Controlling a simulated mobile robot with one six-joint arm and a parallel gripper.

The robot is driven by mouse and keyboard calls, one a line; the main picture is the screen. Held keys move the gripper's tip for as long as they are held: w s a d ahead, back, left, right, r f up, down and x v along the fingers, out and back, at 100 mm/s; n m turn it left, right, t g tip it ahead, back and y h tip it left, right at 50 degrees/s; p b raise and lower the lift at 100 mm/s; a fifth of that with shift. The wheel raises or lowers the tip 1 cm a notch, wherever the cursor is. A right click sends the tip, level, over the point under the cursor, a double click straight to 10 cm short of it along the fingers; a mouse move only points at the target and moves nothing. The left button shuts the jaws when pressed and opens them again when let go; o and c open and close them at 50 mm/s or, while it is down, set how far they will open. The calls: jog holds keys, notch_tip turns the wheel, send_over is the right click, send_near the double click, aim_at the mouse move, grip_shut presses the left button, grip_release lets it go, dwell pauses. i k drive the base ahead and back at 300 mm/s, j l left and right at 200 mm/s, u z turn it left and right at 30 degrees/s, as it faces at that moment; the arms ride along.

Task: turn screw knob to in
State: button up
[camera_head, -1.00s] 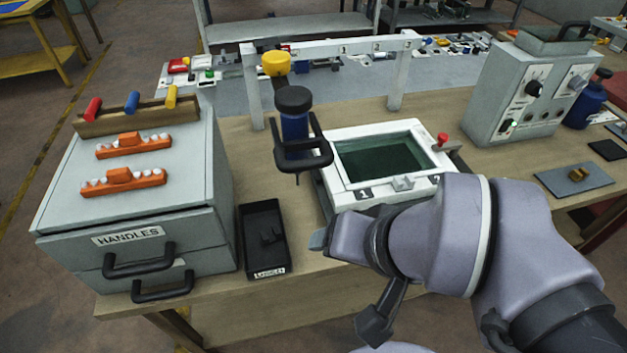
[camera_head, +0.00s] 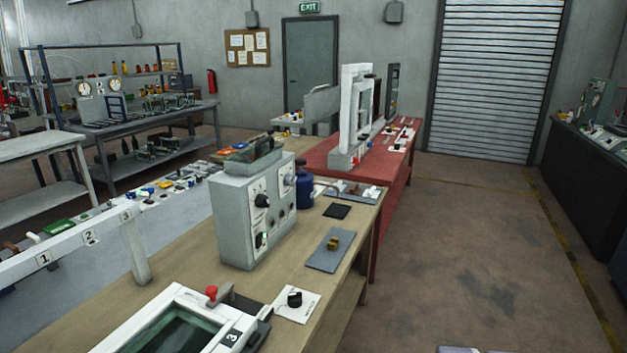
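I cannot tell for sure which knob is the screw knob. A small brass knob (camera_head: 334,243) stands on a flat grey plate (camera_head: 322,261) near the front edge of the wooden bench. A black round knob (camera_head: 294,298) sits on a white plate (camera_head: 299,312) nearer to me. The grey control box (camera_head: 232,222) has a black dial (camera_head: 262,201) and a lower black switch (camera_head: 261,240) on its face. My gripper is out of view; only a sliver of what seems to be my arm shows at the bottom edge.
A white-framed panel (camera_head: 165,310) with a red-knobbed lever (camera_head: 211,292) fills the lower left. A red table (camera_head: 395,160) stands behind. The floor (camera_head: 470,240) at right is clear.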

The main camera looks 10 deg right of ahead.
aim_at(289, 179)
jog(key=i+l, duration=0.6)
jog(key=i, duration=0.15)
jog(key=i+l, duration=0.6)
jog(key=i+u, duration=0.05)
jog(key=i, duration=0.1)
